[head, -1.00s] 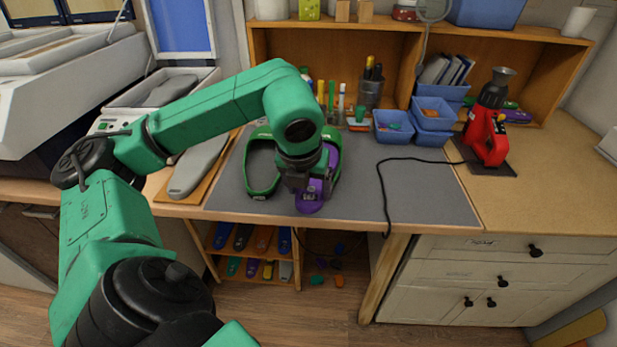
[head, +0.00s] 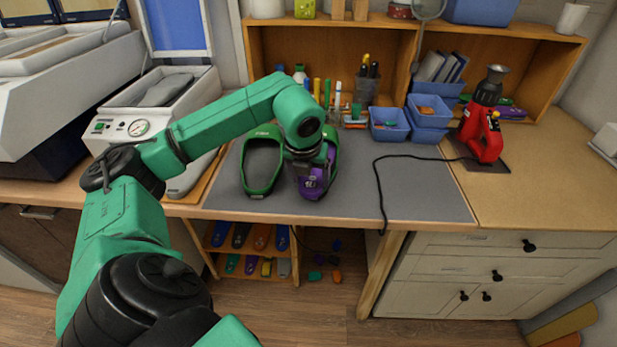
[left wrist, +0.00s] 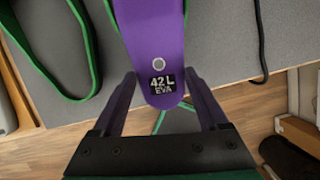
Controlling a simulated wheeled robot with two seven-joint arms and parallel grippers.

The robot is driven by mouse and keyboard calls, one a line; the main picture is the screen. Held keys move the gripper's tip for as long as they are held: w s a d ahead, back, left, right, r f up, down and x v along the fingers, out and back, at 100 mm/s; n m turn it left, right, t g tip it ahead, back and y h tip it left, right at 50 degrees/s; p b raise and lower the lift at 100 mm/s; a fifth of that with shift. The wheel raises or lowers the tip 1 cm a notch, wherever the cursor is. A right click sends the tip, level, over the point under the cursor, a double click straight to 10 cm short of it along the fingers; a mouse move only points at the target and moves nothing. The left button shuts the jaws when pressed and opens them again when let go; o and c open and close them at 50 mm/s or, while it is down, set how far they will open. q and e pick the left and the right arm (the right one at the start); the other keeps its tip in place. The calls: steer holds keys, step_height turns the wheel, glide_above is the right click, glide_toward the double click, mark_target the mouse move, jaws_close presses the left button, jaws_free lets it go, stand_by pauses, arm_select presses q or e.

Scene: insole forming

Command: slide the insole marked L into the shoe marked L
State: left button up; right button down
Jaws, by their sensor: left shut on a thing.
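Two green open-topped shoes stand side by side on the grey mat (head: 405,185). The left one (head: 250,187) is empty; the right one (head: 333,137) has the purple insole (head: 320,190) lying lengthwise within its outline. In the left wrist view the insole (left wrist: 152,40) shows a label reading 42 L EVA and a round hole near its heel end. My left gripper (left wrist: 161,82) is shut on the insole's heel end, one finger on each side. The toe end is hidden in the head view by my arm. No shoe marking is readable.
A black cable (head: 380,190) lies across the mat right of the shoes. Blue bins (head: 390,124) and a red tool (head: 483,125) stand behind and to the right. A machine with a gauge (head: 140,125) stands at left. The mat's right part is otherwise clear.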

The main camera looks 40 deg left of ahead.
arm_select(q)
steer(key=shift+w+a+f+p, duration=0.2)
steer(key=shift+w+a, duration=0.25)
steer(key=shift+w, duration=0.3)
steer(key=shift+w+a+f+p, duration=0.15)
steer(key=shift+w+a, duration=0.35)
steer(key=shift+w, duration=0.25)
steer(key=shift+w+a+f+p, duration=0.2)
steer(key=shift+w+a, duration=0.25)
steer(key=shift+w, duration=0.3)
steer(key=o, duration=1.3)
steer(key=shift+c, duration=0.2)
steer(key=shift+s+r, duration=0.15)
steer(key=shift+r, duration=0.4)
steer(key=v, duration=1.3)
steer(key=shift+s+r+b, duration=0.2)
steer(key=shift+r+b, duration=0.05)
steer(key=shift+b, duration=0.05)
steer(key=shift+d+f, duration=0.1)
